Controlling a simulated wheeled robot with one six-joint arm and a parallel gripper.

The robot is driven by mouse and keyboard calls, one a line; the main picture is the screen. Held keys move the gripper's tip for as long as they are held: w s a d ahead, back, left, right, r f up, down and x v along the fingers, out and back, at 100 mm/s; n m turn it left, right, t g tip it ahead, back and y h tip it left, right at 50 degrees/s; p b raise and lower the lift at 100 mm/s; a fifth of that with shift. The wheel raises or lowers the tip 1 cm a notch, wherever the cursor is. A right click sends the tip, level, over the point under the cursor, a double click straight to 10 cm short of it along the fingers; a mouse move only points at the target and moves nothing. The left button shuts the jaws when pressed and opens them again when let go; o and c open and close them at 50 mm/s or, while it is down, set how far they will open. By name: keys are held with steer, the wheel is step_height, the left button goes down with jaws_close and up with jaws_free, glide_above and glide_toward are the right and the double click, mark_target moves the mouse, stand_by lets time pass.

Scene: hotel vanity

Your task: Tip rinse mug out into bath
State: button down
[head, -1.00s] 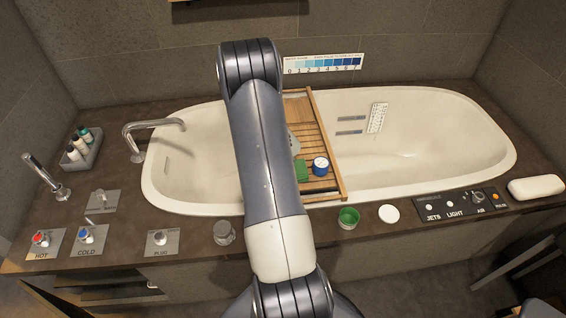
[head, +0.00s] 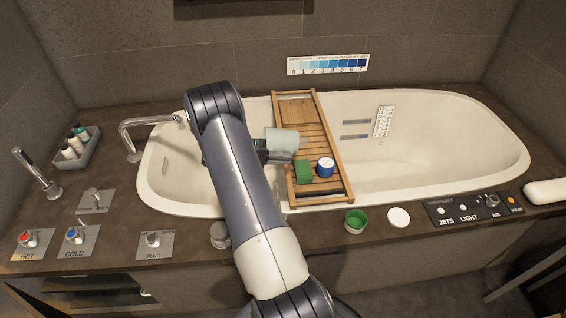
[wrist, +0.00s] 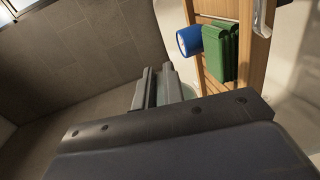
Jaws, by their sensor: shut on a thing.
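The rinse mug (head: 283,139) is a pale grey cylinder in the head view. It lies on its side in the air over the left part of the wooden bath caddy (head: 334,168). My gripper (head: 268,147) is shut on it from the left. The bath (head: 430,170) is a long cream tub, with the caddy laid across it and open basin on both sides. In the wrist view my gripper's fingers (wrist: 160,88) show, but I cannot make out the mug there. The mug's mouth and contents cannot be made out.
On the caddy are a green block (head: 303,171) and a blue, white-topped tub (head: 325,167). A green cup (head: 356,220) and white disc (head: 398,218) stand on the front ledge. The spout (head: 150,122) and bottle tray (head: 77,147) are left. The right basin is clear.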

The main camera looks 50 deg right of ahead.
step_height(320, 180, down, 2)
steer(key=g+h+b, duration=0.2)
steer(key=b, duration=0.3)
steer(key=shift+h+b, duration=0.3)
steer(key=shift+b, duration=0.1)
steer(key=shift+g, duration=0.3)
stand_by(1.8)
